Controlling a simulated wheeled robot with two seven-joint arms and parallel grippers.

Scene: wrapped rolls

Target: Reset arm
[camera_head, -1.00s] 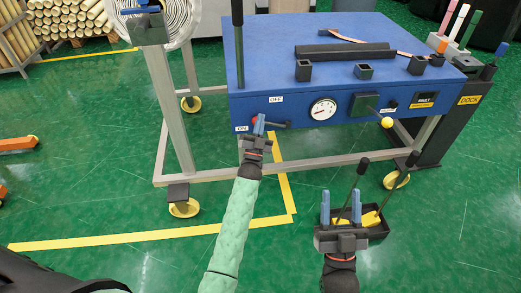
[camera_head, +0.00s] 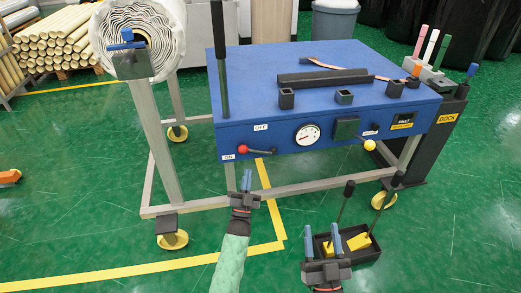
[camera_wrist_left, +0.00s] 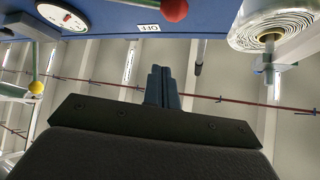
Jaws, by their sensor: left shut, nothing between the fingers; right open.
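My left gripper (camera_head: 246,181) is shut and empty in the head view, in front of the blue machine's front panel and below the red-knobbed lever (camera_head: 243,149). Its shut fingers (camera_wrist_left: 162,86) show in the left wrist view, with the red knob (camera_wrist_left: 174,10) above and apart from them. My right gripper (camera_head: 321,244) is open and empty at the bottom of the head view, its two blue fingers apart. It appears in front of a black tray (camera_head: 368,253) holding yellow pieces.
The blue machine table (camera_head: 265,85) carries a gauge (camera_head: 307,135), a yellow-knobbed lever (camera_head: 369,146) and several black sockets. A large white roll (camera_head: 140,30) stands at left. A dock post (camera_head: 443,130) stands at right.

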